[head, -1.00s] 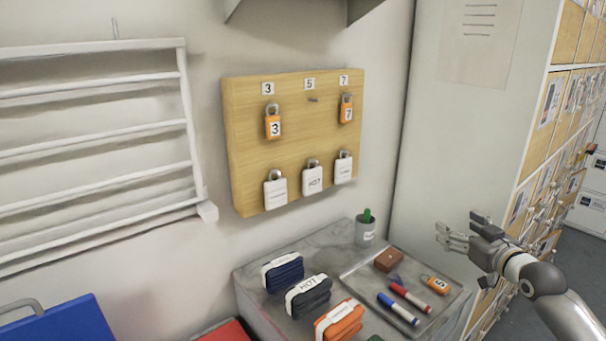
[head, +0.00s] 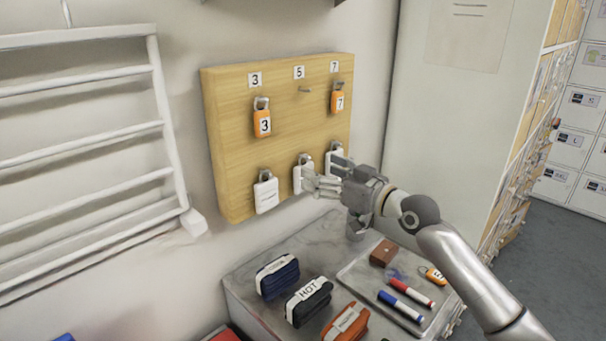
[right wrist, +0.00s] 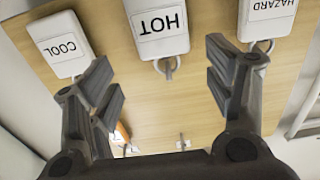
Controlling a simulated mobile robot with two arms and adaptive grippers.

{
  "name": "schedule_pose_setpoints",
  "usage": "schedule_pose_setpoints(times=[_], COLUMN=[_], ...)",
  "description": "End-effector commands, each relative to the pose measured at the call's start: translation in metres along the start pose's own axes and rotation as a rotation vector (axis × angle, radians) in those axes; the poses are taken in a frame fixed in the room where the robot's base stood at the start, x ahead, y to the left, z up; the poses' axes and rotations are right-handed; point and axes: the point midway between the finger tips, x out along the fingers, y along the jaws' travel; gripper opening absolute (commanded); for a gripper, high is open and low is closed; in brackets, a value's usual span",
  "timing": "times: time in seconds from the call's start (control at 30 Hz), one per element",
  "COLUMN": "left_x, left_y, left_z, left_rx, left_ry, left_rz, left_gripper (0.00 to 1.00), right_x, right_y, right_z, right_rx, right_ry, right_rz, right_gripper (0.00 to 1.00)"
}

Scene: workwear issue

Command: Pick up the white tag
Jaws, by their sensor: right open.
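Three white tags hang in a row on a wooden board (head: 235,150). The left one (head: 266,194) reads HAZARD (right wrist: 268,14) in the right wrist view. The middle one (head: 299,181) reads HOT (right wrist: 158,27), and the right one (head: 333,157) reads COOL (right wrist: 58,42). My right gripper (head: 325,178) is open and empty in front of the board, at the middle and right tags, partly covering them. In the right wrist view, the HOT tag lies between the open fingers (right wrist: 158,80), beyond their tips. My left gripper is not in view.
Orange tags 3 (head: 262,122) and 7 (head: 338,101) hang above; the hook under 5 (head: 304,90) is empty. Below, a grey cabinet top (head: 240,285) holds labelled bundles (head: 308,301) and a tray (head: 352,285) with markers and an orange tag (head: 433,276).

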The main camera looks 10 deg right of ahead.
Motion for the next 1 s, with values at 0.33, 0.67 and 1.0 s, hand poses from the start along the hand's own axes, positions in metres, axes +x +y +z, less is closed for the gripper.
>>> schedule_pose_setpoints(times=[0.33, 0.67, 1.0], left_x=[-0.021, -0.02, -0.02], left_y=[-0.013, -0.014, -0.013], left_z=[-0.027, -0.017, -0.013], left_rx=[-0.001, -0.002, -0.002], left_ry=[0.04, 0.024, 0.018], left_rz=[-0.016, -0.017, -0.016], left_gripper=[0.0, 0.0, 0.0], right_x=[0.043, 0.045, 0.044], right_y=[-0.006, -0.006, -0.006], right_z=[0.001, 0.003, 0.003], right_rx=[0.001, 0.0, 0.0], right_ry=[0.001, 0.001, 0.0], right_rz=[0.0, 0.001, 0.001], right_gripper=[0.75, 0.69, 0.33])
